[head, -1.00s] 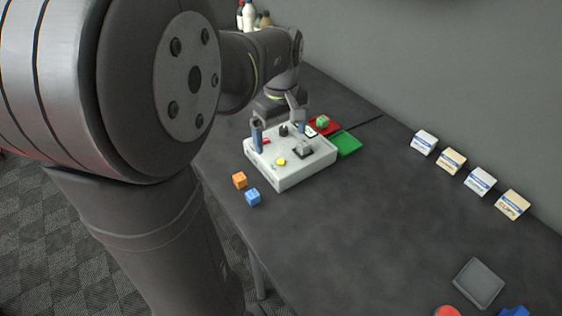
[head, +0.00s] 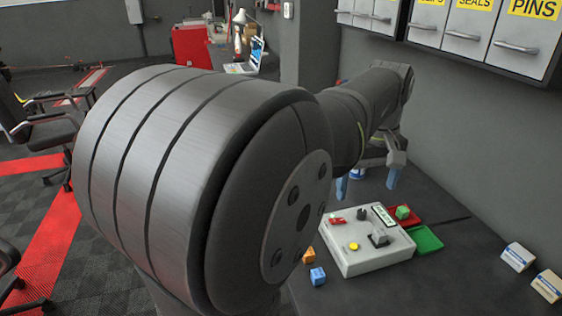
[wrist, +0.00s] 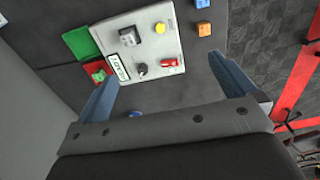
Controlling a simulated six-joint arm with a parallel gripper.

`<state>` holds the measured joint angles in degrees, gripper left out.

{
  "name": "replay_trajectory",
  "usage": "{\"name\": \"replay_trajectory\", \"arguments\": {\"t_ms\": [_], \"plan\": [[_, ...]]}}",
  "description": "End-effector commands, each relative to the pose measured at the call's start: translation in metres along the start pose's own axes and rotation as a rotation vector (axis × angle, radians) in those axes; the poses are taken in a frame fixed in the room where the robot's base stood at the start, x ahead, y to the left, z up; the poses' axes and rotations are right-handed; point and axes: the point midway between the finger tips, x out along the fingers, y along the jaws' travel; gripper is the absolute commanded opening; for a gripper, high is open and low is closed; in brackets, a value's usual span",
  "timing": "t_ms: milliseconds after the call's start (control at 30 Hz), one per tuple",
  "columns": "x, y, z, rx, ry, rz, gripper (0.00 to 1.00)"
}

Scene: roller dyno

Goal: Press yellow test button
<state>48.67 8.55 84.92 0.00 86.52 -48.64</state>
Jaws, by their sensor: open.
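The yellow test button (head: 353,246) is a small round cap on the top of a white control box (head: 365,266), toward its near left side. In the wrist view the yellow button (wrist: 160,28) lies near the box's upper right edge. The box also carries a red switch (head: 337,221), a black knob (head: 361,214), a grey block-like control (head: 379,238) and a small display (head: 383,215). My gripper (head: 366,190) is open and empty, above and behind the far side of the box. Its blue fingers (wrist: 167,90) are wide apart in the wrist view, touching nothing.
A red tray (head: 410,223) with a green cube (head: 402,212) and a green tray (head: 427,240) lie right of the box. Orange (head: 309,255) and blue (head: 317,276) cubes lie at its left. Labelled boxes (head: 517,257) stand by the wall, under cabinets (head: 440,22).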

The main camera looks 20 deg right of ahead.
Motion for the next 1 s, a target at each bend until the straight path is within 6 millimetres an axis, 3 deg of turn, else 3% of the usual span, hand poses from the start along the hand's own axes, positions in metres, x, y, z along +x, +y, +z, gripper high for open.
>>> {"name": "replay_trajectory", "arguments": {"t_ms": [133,633,1000], "plan": [[0.0003,0.0000,0.0000,0.000,0.000,0.000,0.98],[0.0006,0.0000,0.0000,0.000,0.000,0.000,0.00],[0.0006,0.0000,0.0000,0.000,0.000,0.000,0.00]]}}
